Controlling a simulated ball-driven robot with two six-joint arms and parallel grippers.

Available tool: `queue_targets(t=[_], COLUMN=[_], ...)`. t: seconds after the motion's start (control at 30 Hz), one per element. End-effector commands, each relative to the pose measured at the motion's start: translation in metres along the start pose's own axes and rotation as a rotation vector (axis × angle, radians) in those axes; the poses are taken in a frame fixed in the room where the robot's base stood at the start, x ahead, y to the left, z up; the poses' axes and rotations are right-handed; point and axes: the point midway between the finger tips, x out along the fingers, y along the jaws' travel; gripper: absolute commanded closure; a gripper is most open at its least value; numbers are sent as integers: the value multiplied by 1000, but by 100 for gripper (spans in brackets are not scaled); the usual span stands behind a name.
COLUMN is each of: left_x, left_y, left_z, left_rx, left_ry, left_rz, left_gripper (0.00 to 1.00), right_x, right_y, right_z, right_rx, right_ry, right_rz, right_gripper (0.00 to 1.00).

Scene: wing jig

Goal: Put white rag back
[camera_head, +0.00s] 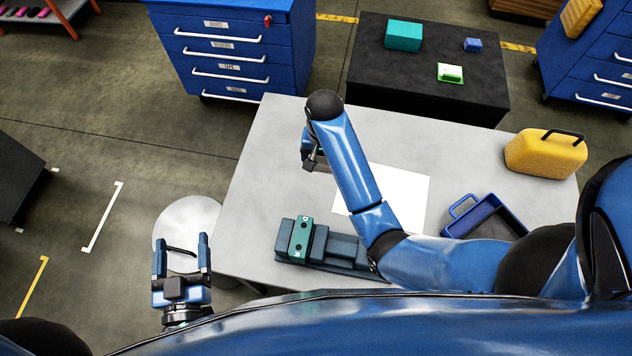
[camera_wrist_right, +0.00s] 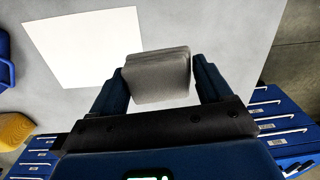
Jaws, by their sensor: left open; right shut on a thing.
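A folded, greyish-white rag (camera_wrist_right: 157,76) sits between the fingers of my right gripper (camera_wrist_right: 160,85), which is shut on it. In the head view my right gripper (camera_head: 311,160) is over the table, left of the white sheet; the forearm mostly hides it and I cannot make out the rag there. The white flat sheet (camera_head: 405,192) lies bare on the table, partly behind my right forearm; it also shows in the right wrist view (camera_wrist_right: 75,50). My left gripper (camera_head: 182,248) is open and empty, off the table's left edge above a round pale stool top (camera_head: 185,222).
On the grey table (camera_head: 262,150) stand a teal and dark block fixture (camera_head: 302,240), a blue tray with handle (camera_head: 488,212) and a yellow case (camera_head: 545,153). Behind are a black bench (camera_head: 425,55) and a blue drawer cabinet (camera_head: 235,45). The table's back left is clear.

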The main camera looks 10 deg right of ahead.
Motion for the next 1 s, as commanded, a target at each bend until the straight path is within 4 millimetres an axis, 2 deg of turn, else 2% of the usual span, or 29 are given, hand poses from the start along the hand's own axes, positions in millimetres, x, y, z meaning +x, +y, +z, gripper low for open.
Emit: queue_targets(t=[0.1,0.27,0.63,0.7,1.0], left_x=[0,0,1,1,1], left_y=[0,0,0,0,0], left_z=[0,9,66,59,51], left_rx=[0,0,0,0,0], left_ry=[0,-1,-1,-1,-1], left_rz=[1,1,1,1,1], left_gripper=[22,22,22,22,22], right_x=[-6,3,60,68,132], right_y=[1,3,3,4,4], right_z=[2,5,5,6,7], right_rx=[27,54,58,58,57], right_ry=[-2,-14,-14,-19,-17], right_rz=[1,10,10,14,13], right_gripper=[50,50,50,50,50])
